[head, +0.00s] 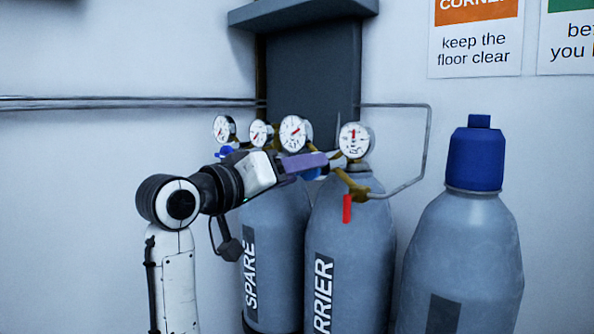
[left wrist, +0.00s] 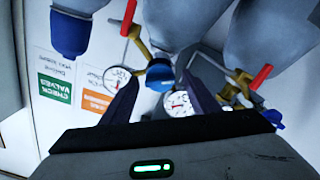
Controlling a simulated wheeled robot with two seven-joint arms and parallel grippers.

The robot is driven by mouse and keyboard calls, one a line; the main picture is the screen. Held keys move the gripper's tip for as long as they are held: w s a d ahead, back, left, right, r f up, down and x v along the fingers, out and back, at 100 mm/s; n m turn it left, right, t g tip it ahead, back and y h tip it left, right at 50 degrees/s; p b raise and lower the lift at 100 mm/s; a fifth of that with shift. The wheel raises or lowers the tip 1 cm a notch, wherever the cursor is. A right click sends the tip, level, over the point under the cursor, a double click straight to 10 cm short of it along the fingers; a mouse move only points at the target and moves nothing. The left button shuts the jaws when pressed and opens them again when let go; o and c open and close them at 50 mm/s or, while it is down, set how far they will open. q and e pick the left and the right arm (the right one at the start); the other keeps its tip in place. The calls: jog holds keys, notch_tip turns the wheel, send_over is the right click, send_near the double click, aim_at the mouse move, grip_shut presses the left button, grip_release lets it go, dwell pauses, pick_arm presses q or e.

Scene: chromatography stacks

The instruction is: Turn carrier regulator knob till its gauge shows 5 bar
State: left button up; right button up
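The carrier cylinder (head: 345,245), labelled "RRIER" where visible, stands in the middle of the head view. Its regulator carries two white gauges, one on the left (head: 295,132) and one on the right (head: 354,139); the right needle points about straight up, but the scale is too small to read. The blue regulator knob (left wrist: 160,75) shows in the left wrist view, mostly hidden in the head view by my left gripper (head: 308,163). The gripper's two fingers (left wrist: 160,82) are apart, one on each side of the knob, with gaps seeming to show. My right gripper is not in view.
The spare cylinder (head: 268,250) with its gauges (head: 261,133) stands left. A blue-capped cylinder (head: 462,255) stands right. A red-handled valve (head: 347,208) and a bent pipe (head: 428,140) are close right of my gripper. A dark panel (head: 315,80) is behind.

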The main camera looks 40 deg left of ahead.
pick_arm(q)
jog(key=c, duration=0.9)
jog(key=m, duration=0.4)
jog(key=o, duration=1)
jog(key=shift+o, duration=0.2)
jog(key=shift+s, duration=0.15)
jog(key=s+b, duration=0.2)
jog(key=s, duration=0.8)
jog(key=shift+a, duration=0.4)
